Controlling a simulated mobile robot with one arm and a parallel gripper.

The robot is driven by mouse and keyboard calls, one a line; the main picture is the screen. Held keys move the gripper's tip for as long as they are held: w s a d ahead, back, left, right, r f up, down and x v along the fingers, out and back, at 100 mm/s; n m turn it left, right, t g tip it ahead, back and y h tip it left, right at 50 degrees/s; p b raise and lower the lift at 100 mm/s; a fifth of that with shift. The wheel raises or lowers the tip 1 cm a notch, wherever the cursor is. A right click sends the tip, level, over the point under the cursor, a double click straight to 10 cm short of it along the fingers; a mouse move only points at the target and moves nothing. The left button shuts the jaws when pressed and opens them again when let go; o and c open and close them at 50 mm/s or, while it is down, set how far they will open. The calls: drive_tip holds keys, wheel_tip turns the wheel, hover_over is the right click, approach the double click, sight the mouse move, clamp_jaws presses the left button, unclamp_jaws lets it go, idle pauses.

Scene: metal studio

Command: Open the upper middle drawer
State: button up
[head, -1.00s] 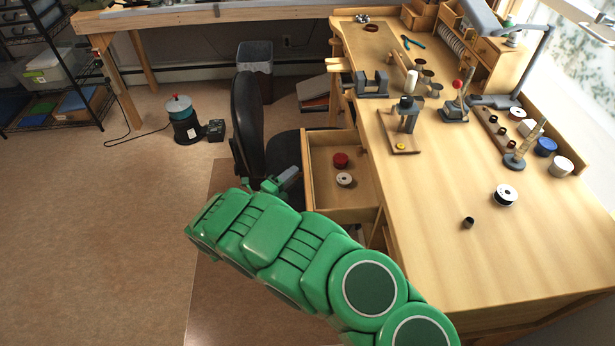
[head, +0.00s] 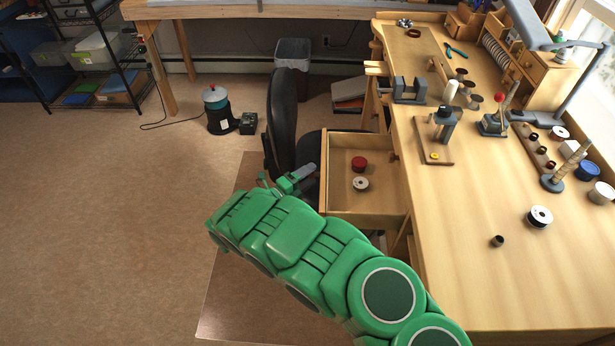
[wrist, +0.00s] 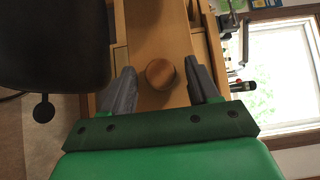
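A wooden drawer (head: 375,203) stands pulled out from the left side of the workbench (head: 480,260) in the head view. A red spool and a white spool lie inside it. My gripper (head: 306,172) is just left of the drawer's front. In the wrist view, the round wooden knob (wrist: 160,74) sits on the drawer front between the two fingers of my gripper (wrist: 160,85). The fingers are apart, with a gap on each side of the knob. In the head view the knob is hidden by my gripper.
A black chair (head: 282,120) stands close behind my gripper, beside the drawer. Tools and spools cover the benchtop. The floor at left is clear.

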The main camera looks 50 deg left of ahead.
drive_tip(key=shift+s, duration=0.1)
drive_tip(key=s, duration=0.7)
drive_tip(key=shift+s, duration=0.3)
drive_tip(key=shift+a+r, duration=0.1)
idle(0.3)
